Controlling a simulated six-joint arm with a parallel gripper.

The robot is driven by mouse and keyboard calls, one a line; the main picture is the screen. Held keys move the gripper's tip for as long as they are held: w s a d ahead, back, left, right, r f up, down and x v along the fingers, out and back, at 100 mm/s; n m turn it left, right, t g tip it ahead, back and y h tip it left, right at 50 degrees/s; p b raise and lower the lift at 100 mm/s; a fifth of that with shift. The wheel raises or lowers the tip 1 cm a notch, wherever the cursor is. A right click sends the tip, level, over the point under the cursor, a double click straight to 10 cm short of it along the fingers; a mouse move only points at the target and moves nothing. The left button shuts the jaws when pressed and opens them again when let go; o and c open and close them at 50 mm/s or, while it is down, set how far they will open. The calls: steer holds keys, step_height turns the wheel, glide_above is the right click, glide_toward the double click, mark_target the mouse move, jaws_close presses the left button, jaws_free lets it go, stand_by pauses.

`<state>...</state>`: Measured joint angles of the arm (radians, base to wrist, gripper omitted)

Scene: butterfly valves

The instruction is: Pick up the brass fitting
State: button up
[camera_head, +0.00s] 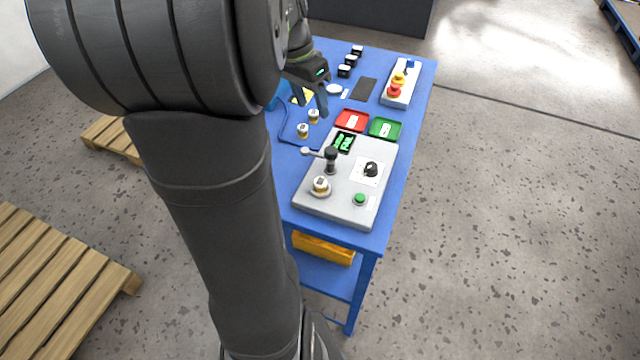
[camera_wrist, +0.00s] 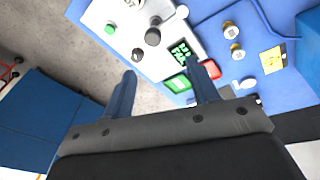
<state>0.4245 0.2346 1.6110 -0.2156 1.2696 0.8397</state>
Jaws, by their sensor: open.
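Two small brass fittings with white tops stand upright on the blue table, one nearer (camera_head: 303,130) and one farther (camera_head: 314,115). They also show at the upper right of the wrist view, one above (camera_wrist: 231,31) and one below (camera_wrist: 238,51). A similar brass-and-white piece (camera_head: 321,186) sits on the grey panel. My gripper (camera_head: 311,102) is above the table near the two fittings, open and empty. In the wrist view its fingers (camera_wrist: 162,70) are spread wide, with both fittings to the right of them.
The grey panel (camera_head: 345,209) carries a lever (camera_head: 330,158), a black knob (camera_head: 371,169) and a green button (camera_head: 360,199). Red (camera_head: 350,121) and green (camera_head: 385,128) trays lie beyond it. A box with red and yellow buttons (camera_head: 398,90) stands far right.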

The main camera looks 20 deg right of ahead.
steer(key=s+a+m+h, duration=0.2)
steer(key=s+a+m, duration=0.2)
steer(key=s+a, duration=0.35)
glide_toward(319, 182)
steer(key=x, duration=0.3)
steer(key=shift+t, duration=0.3)
steer(key=shift+x, duration=3)
steer(key=shift+s, duration=0.15)
steer(key=shift+c, duration=0.4)
steer(key=c, duration=1)
